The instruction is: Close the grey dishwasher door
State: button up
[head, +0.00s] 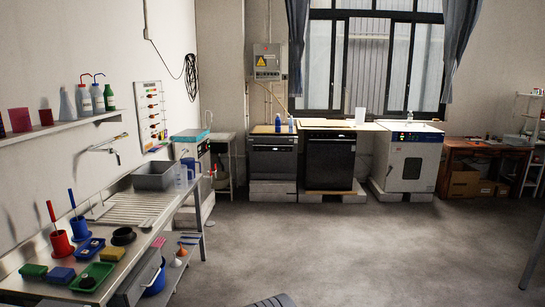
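A grey dishwasher (273,163) stands at the back wall, left of a black-fronted dishwasher (330,163). The grey dishwasher's front door looks upright; from this distance I cannot tell whether it is fully shut or slightly ajar. Both machines stand on low plinths, and their fronts are unobstructed in the head view. My gripper is not in view. A dark grey piece at the bottom edge may be part of my own body.
A white drying oven (408,160) stands right of the dishwashers, with a wooden desk (482,165) beyond. A steel sink bench (130,215) with brushes and trays runs along the left. The grey floor (330,245) between is clear. A table leg shows at far right.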

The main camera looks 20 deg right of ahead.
aim_at(276, 158)
jog(key=z, duration=0.3)
jog(key=i, duration=0.95)
jog(key=z, duration=0.85)
jog(key=i, duration=2.5)
jog(key=z, duration=0.3)
jog(key=i, duration=2.6)
jog(key=u, duration=0.45)
jog(key=i, duration=1.5)
jog(key=u, duration=2)
jog(key=i, duration=1.35)
jog(key=u, duration=0.8)
